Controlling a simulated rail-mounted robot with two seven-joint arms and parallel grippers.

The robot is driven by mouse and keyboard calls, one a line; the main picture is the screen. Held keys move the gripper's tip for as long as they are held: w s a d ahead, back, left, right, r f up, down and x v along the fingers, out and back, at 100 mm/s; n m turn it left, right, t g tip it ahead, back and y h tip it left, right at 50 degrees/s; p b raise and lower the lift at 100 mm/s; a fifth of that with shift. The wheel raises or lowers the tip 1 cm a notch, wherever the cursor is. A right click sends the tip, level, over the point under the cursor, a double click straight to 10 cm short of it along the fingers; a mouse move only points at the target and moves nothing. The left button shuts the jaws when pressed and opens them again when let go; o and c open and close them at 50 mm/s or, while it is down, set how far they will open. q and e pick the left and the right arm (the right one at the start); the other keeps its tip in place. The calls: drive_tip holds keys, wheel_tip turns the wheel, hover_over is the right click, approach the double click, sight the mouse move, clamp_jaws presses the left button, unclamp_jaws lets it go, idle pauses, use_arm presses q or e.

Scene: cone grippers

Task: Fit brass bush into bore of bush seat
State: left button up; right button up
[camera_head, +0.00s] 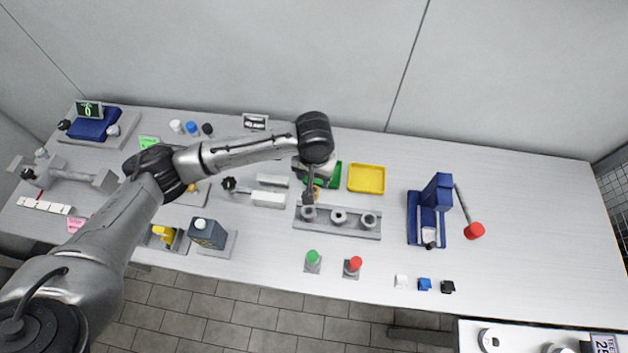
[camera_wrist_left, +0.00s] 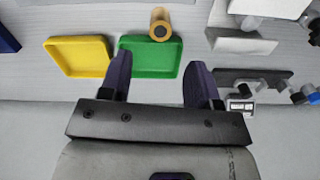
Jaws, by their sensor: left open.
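The brass bush (camera_wrist_left: 160,25) is a short brass-coloured cylinder with a dark hole in its end. In the left wrist view it is beyond my fingertips, beside the green tray (camera_wrist_left: 160,58). In the head view only a small orange-brown part of the bush (camera_head: 317,191) shows beside my gripper. My left gripper (camera_wrist_left: 158,72) is open, with nothing between its fingers; in the head view it hangs from the dark wrist (camera_head: 309,190). A grey base with three round seats (camera_head: 338,218) lies just in front of it; I cannot tell which is the bush seat. My right gripper is not visible.
A yellow tray (camera_head: 366,179) lies right of the green one. A blue fixture (camera_head: 428,215) and a red-ended lever (camera_head: 473,230) stand farther right. Green (camera_head: 313,258) and red (camera_head: 354,264) buttons sit near the front edge. The table's right end is clear.

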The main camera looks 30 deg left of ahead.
use_arm(q)
wheel_tip(320, 180, up, 3)
drive_tip(key=shift+r, duration=0.15)
drive_tip(key=shift+o, duration=0.3)
drive_tip(key=shift+r, duration=0.35)
drive_tip(key=shift+p, duration=0.35)
